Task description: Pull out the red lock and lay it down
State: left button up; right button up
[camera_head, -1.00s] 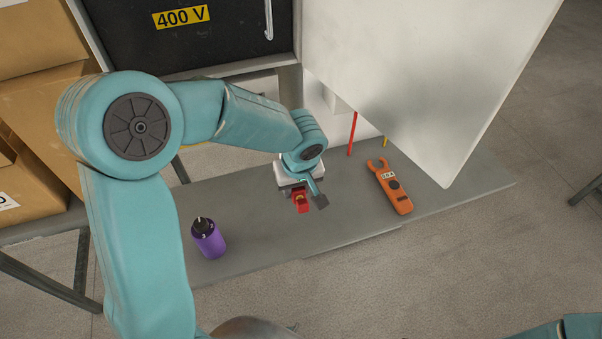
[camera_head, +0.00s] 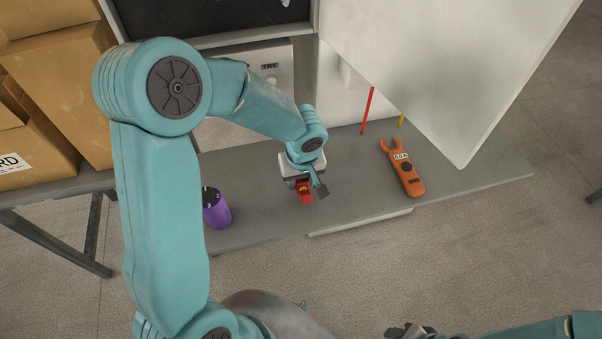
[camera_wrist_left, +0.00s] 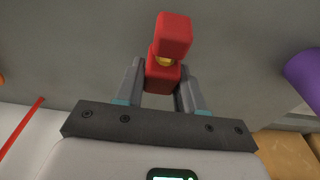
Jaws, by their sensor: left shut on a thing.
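The red lock (camera_head: 305,193) is in the jaws of my left gripper (camera_head: 306,184), over the grey bench in the head view. In the left wrist view the red lock (camera_wrist_left: 172,38) has a red block at its far end and a yellow part in the middle. The two fingers of my left gripper (camera_wrist_left: 161,82) are on either side of its lower block. I cannot tell whether the lock touches the bench. Part of my right gripper (camera_head: 410,331) shows at the bottom edge of the head view, and its jaws are not clear.
A red rod (camera_head: 367,110) and a yellow rod (camera_head: 401,121) are near the white panel (camera_head: 440,70). Cardboard boxes (camera_head: 60,95) are at left.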

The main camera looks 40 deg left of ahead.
pick_arm(q)
jog(key=shift+d+f, duration=0.15)
jog(key=shift+f, duration=0.45)
jog(key=o, duration=1.2)
jog(key=shift+r, duration=0.15)
jog(key=r, duration=0.5)
jog(key=s+d+r, duration=0.1)
jog(key=r, duration=1)
jog(key=shift+s+d, duration=0.25)
jog(key=shift+d, duration=0.05)
